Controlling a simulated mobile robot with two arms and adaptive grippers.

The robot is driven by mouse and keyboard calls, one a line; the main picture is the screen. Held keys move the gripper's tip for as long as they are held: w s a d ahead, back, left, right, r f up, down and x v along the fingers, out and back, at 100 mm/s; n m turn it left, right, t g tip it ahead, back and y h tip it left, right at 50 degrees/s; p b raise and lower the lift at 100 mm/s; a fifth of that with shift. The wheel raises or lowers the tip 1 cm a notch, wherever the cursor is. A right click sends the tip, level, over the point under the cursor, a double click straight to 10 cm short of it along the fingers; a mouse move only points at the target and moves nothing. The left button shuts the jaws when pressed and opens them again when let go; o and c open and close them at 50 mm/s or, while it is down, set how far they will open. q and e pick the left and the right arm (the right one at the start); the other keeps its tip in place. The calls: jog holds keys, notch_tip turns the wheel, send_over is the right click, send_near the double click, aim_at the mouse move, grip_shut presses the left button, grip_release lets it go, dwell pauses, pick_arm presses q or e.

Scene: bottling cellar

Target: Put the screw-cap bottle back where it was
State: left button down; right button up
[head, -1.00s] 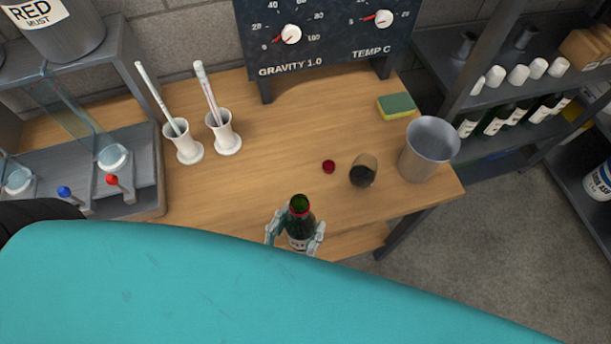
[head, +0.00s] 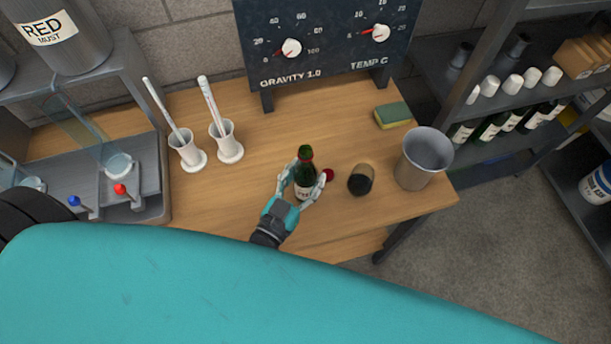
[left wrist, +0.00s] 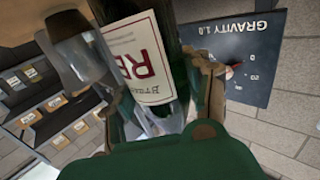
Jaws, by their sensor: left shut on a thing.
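The dark green screw-cap bottle (head: 305,168) is upright, with a red band at its neck and a white label. My left gripper (head: 302,190) is shut on its body, one finger on each side. Whether its base touches the table cannot be told. In the left wrist view the bottle (left wrist: 150,50) fills the middle, its label upside down, between my left gripper's fingers. A red cap (head: 328,174) lies on the table just right of the bottle, partly behind a finger. My right gripper is not in view.
Two white holders (head: 188,152) with tubes stand left. The gauge panel (head: 325,50) is at the back. The wooden table (head: 260,125) is clear behind the bottle.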

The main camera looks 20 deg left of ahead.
pick_arm(q)
jog(key=shift+f, duration=0.5)
jog(key=shift+f, duration=0.15)
jog(key=c, duration=0.6)
grip_release()
jog(key=shift+o, duration=0.2)
jog(key=shift+s, duration=0.3)
jog(key=s, duration=0.3)
jog(key=s+a+b, duration=0.1)
jog(key=s, duration=0.3)
jog(key=s+a+b, duration=0.1)
jog(key=s, duration=0.3)
jog(key=shift+s+a, duration=0.1)
jog(key=shift+s, duration=0.05)
